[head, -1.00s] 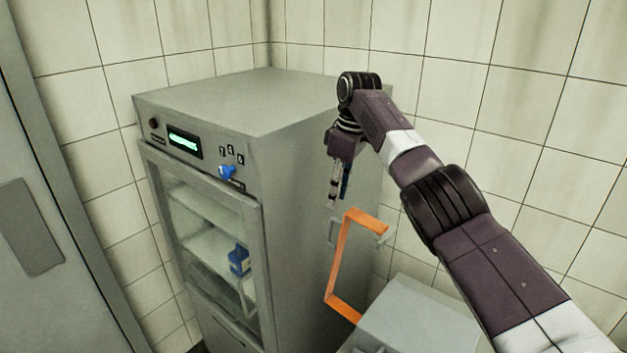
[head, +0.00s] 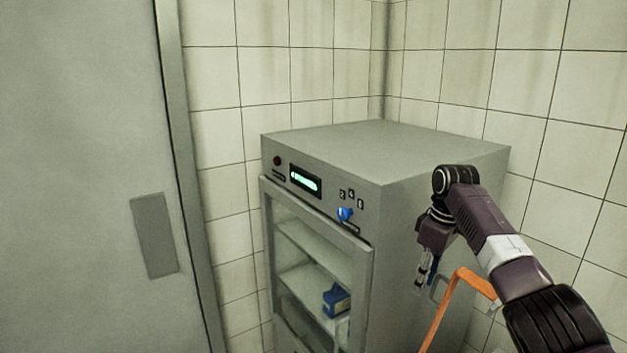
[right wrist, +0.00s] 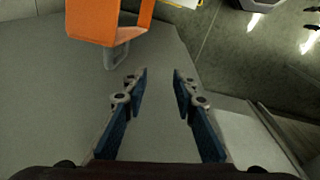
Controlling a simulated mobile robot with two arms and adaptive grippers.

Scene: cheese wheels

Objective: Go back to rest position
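My right gripper (head: 426,270) hangs pointing down in front of the right side of the grey cabinet (head: 440,150). In the right wrist view the two blue-padded fingers of my right gripper (right wrist: 160,78) stand apart with nothing between them. An orange handle-like bar (head: 450,300) is close to the gripper in the head view. In the right wrist view the orange bar (right wrist: 105,25) lies beyond the fingertips, apart from them. My left gripper is in neither view.
The cabinet has a glass door (head: 320,260), a lit green display (head: 305,180) and a blue knob (head: 345,214). A blue-and-white item (head: 336,300) sits on a shelf inside. A large grey door (head: 80,120) fills the left. Tiled walls close in the corner behind.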

